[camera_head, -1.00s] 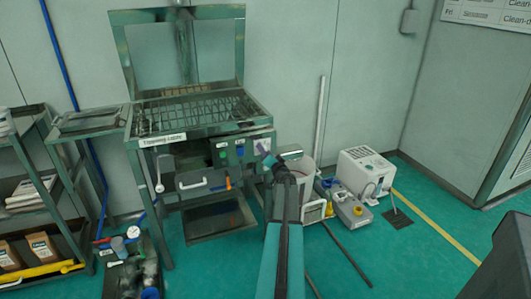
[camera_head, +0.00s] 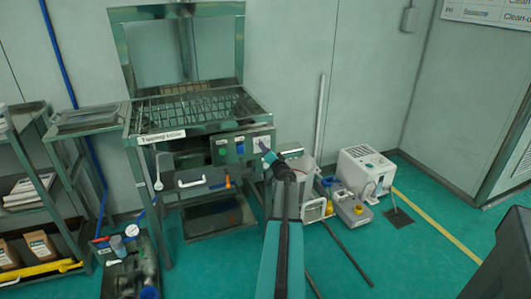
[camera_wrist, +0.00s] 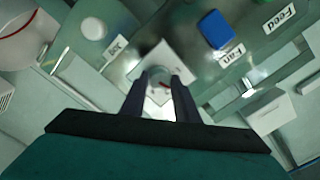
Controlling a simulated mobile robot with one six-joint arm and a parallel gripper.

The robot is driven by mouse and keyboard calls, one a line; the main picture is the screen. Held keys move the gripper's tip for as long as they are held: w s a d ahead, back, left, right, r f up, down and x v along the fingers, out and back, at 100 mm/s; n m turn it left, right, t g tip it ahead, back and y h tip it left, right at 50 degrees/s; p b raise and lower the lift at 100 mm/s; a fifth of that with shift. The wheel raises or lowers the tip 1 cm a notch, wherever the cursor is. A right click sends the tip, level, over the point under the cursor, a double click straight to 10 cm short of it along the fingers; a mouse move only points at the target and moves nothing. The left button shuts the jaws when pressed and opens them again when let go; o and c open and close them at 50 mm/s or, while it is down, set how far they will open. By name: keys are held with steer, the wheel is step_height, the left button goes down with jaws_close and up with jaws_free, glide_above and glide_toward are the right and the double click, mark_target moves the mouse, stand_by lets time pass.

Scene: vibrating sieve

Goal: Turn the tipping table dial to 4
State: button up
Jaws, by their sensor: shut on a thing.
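The tipping table (camera_head: 190,130) is a metal frame bench with a grid top, a raised back panel and a "Tipping table" label on its front edge. Its control panel (camera_head: 230,148) is at the right of the front. The dial (camera_wrist: 160,73) is a pale round knob on a white square plate (camera_wrist: 178,57) in the wrist view. My gripper (camera_wrist: 160,84) is shut on the dial, with one dark finger on each side. In the head view my gripper (camera_head: 265,147) reaches the panel's right end and partly covers the dial plate. The dial's setting cannot be read.
Beside the dial are a blue button (camera_wrist: 215,29) labelled "Fan", a "Feed" label (camera_wrist: 282,17) and a round pale button (camera_wrist: 94,28). A shelf (camera_head: 38,190) stands left.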

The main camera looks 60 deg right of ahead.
steer(key=m+b, duration=0.6)
steer(key=m, duration=1)
steer(key=shift+m, duration=0.4)
stand_by(0.5)
steer(key=o, duration=1)
steer(key=shift+o, duration=0.2)
steer(key=shift+s, duration=0.1)
steer(key=v, duration=1.3)
steer(key=shift+s+a, duration=0.25)
steer(key=shift+a, duration=0.05)
